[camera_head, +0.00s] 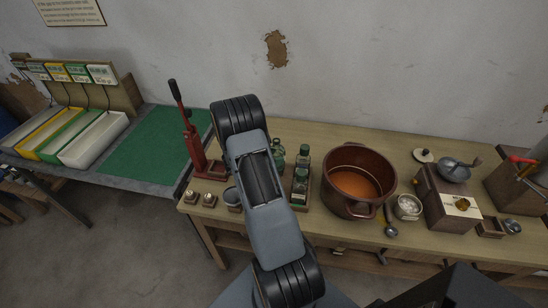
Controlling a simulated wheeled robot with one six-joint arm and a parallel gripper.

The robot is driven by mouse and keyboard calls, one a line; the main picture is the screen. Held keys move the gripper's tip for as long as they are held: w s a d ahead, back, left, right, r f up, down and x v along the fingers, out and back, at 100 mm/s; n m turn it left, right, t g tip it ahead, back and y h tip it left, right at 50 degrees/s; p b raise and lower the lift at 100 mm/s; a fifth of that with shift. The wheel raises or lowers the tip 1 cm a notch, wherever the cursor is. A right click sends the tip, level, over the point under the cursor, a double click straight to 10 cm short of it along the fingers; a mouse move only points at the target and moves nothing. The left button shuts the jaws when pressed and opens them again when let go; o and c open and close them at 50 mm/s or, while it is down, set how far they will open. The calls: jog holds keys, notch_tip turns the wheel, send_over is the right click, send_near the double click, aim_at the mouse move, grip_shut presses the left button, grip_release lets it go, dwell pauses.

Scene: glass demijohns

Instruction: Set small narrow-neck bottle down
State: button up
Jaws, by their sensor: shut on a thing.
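Several small green glass bottles stand close together on the wooden table, just right of my arm. One bottle (278,152) is partly hidden at the arm's edge. A dark-topped bottle (303,157) and a nearer bottle (300,181) seem to stand in or on a small wooden holder. I cannot tell which of them is the small narrow-neck bottle, or whether it is hidden. My gripper is out of sight behind my own arm, so its hold does not show.
A red lever tool (196,150) stands left of my arm, with small wooden pieces (209,200) and a grey cup (232,197) nearby. A big brown pot (358,181) stands right of the bottles. The green mat (150,148) is clear.

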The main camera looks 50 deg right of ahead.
jog(key=o, duration=1.2)
jog(key=shift+s+f, duration=0.1)
jog(key=shift+f, duration=0.05)
jog(key=shift+r+p, duration=0.55)
jog(key=shift+p, duration=0.1)
jog(key=b+v, duration=0.2)
jog(key=v, duration=1)
jog(key=s+a+r+m+t+y, duration=0.2)
jog(key=s+a+r+m+y, duration=0.2)
jog(key=a, duration=0.3)
jog(key=s+a+r+m+t+y, duration=0.3)
jog(key=a+r+m, duration=0.3)
jog(key=a, duration=0.2)
jog(key=s+a+r+m+t+y, duration=0.2)
jog(key=s+a+r+m+y, duration=0.3)
jog(key=a, duration=0.3)
jog(key=shift+s+r+t+y, duration=0.25)
jog(key=shift+r+t+y, duration=0.05)
jog(key=shift+r+y, duration=0.25)
